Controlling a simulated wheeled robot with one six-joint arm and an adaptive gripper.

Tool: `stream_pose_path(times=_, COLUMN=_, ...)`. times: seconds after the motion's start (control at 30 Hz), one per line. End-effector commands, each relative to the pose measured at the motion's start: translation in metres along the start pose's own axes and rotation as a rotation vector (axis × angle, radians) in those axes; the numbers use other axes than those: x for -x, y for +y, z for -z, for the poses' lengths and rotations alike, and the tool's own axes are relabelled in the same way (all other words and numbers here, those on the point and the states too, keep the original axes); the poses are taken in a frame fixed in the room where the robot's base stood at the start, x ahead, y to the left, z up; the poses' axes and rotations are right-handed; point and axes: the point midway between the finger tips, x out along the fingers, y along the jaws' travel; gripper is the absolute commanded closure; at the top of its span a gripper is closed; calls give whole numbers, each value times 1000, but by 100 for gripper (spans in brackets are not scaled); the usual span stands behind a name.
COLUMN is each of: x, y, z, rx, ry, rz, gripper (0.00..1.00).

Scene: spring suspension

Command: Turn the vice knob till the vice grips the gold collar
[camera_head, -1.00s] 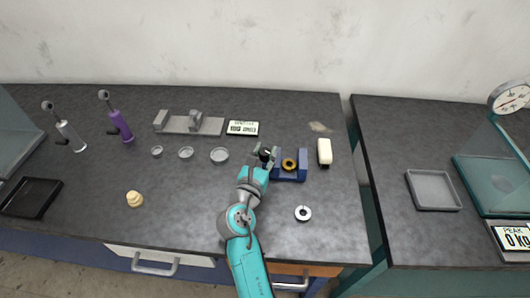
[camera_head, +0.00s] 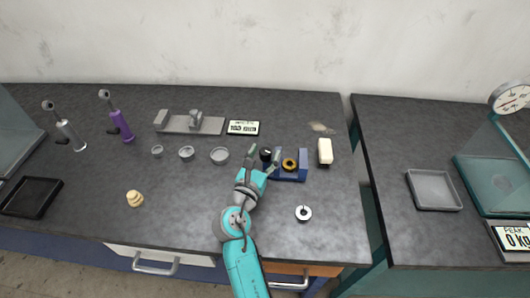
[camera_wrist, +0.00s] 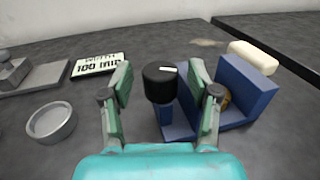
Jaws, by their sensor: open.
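The blue vice (camera_head: 290,178) stands on the dark bench with its black knob (camera_head: 265,153) on its left side. The gold collar (camera_head: 289,164) sits between the vice jaws; whether both jaws touch it is not clear. My gripper (camera_head: 263,159) is open, with one finger on each side of the knob. In the wrist view the knob (camera_wrist: 158,84), with a white mark on top, stands between the green fingers, with visible gaps on both sides. The collar (camera_wrist: 226,99) is mostly hidden there behind a jaw and my right finger.
A cream block (camera_head: 325,151) stands right of the vice. A digital display (camera_head: 243,128), several shallow dishes (camera_head: 220,156) and a grey fixture (camera_head: 190,125) stand to the left. The front of the bench is mostly clear.

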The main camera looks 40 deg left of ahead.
Motion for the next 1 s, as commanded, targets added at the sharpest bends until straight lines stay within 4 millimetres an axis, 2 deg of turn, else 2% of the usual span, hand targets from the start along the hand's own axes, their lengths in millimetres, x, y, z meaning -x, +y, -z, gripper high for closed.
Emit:
stream_pose_path(times=0.2, x=35, y=1, z=1, rx=0, ry=1, rz=-3, gripper=39)
stream_pose_path(times=0.4, x=59, y=1, z=1, rx=1, ry=1, rz=-2, gripper=39)
stream_pose_path(times=0.57, x=66, y=1, z=1, rx=1, ry=1, rz=-2, gripper=39)
stream_pose_path(times=1.0, x=66, y=1, z=1, rx=1, ry=1, rz=-1, gripper=39)
